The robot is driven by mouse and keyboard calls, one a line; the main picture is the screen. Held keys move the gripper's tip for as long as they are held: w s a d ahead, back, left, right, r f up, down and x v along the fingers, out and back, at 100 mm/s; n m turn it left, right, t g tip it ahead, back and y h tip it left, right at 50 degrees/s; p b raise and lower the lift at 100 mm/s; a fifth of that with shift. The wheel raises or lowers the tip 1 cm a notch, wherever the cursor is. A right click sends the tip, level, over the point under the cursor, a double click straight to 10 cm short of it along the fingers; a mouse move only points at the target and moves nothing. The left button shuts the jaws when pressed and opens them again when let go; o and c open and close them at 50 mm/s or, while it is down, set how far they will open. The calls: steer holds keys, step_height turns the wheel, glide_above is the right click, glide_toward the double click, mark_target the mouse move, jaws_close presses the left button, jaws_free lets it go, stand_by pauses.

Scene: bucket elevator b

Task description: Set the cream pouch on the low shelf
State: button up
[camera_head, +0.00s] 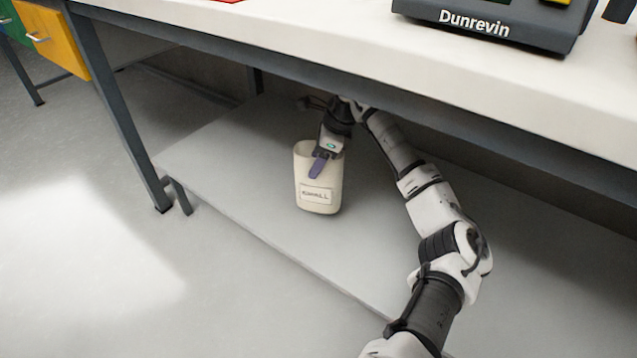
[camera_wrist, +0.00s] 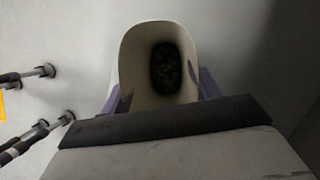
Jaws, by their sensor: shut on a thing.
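The cream pouch (camera_head: 318,196) stands upright at the low shelf (camera_head: 240,160) under the workbench, with a white label on its front. My gripper (camera_head: 320,166) reaches down to the pouch's rim and is shut on it, with a purple finger against its front. In the wrist view the pouch (camera_wrist: 130,62) shows from above, its mouth open and dark inside, between the purple fingers (camera_wrist: 160,88). The pouch's base looks at or very near the shelf surface; I cannot tell whether it touches.
The workbench top (camera_head: 330,45) overhangs the shelf closely above my arm. A dark device marked Dunrevin (camera_head: 480,22) stands on it. A bench leg (camera_head: 120,110) is at the left. The shelf around the pouch is clear.

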steer(key=shift+f+b, duration=0.65)
steer(key=shift+f, duration=1.75)
steer(key=shift+f, duration=0.25)
steer(key=o, duration=1.2)
steer(key=shift+r, duration=0.1)
steer(key=p+v, duration=0.3)
steer(key=v, duration=0.9)
steer(key=shift+r+p, duration=0.2)
steer(key=shift+p, duration=0.2)
